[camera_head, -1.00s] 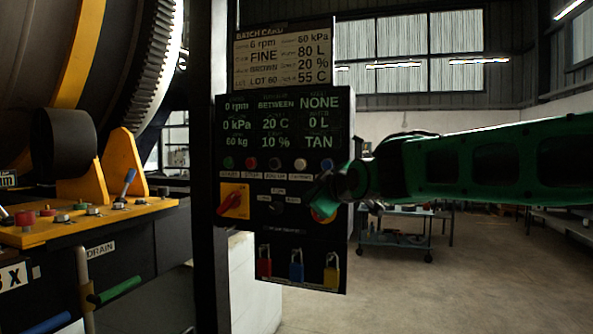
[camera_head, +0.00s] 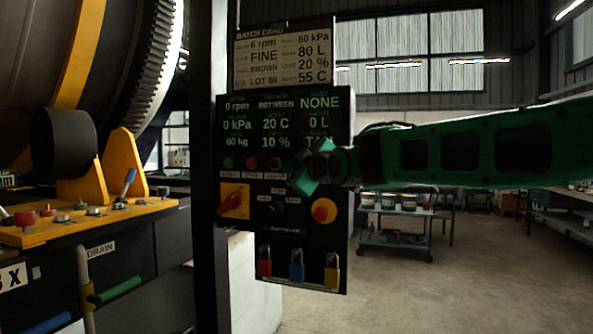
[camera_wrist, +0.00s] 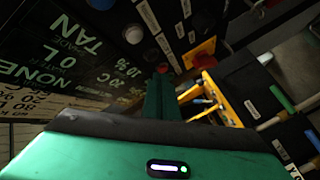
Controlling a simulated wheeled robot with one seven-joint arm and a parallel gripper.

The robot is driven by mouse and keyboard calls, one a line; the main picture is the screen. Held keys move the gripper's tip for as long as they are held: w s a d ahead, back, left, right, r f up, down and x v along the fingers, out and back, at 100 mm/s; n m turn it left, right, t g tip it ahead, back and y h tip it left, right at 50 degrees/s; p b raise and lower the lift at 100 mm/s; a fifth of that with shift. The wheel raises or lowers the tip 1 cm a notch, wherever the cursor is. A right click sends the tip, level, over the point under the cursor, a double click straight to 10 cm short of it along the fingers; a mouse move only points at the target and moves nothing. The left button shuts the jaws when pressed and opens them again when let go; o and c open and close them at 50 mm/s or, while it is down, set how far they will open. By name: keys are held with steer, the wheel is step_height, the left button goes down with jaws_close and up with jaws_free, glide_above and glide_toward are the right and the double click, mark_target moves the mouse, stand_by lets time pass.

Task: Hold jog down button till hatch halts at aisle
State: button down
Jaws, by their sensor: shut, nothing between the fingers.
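The dark control panel (camera_head: 255,235) carries a row of buttons with small labels that I cannot read surely. From the left are a green button (camera_head: 228,163), a red button (camera_head: 251,163) and a black button (camera_head: 275,163). My gripper (camera_head: 299,170) is shut and empty, in front of the row just right of the black button, covering the buttons there. In the wrist view its green fingers (camera_wrist: 162,90) point toward the panel, with the black button (camera_wrist: 150,57) and white button (camera_wrist: 133,34) near. Contact cannot be told. The display (camera_head: 290,115) reads 0 rpm and BETWEEN. The hatch is not identifiable.
Below the buttons are a red rotary switch (camera_head: 233,202) on yellow and a red emergency stop (camera_head: 324,210). Several padlocks (camera_head: 297,265) hang lower. A drum (camera_head: 40,70) and yellow frame (camera_head: 90,228) stand left. A cart (camera_head: 395,240) stands behind; floor at right is open.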

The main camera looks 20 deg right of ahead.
steer(key=w+d, duration=0.4)
steer(key=w, duration=0.1)
steer(key=shift+w, duration=0.3)
steer(key=shift+w+d, duration=0.55)
stand_by(4.3)
stand_by(1.8)
steer(key=shift+s+a, duration=0.5)
steer(key=shift+s, duration=0.2)
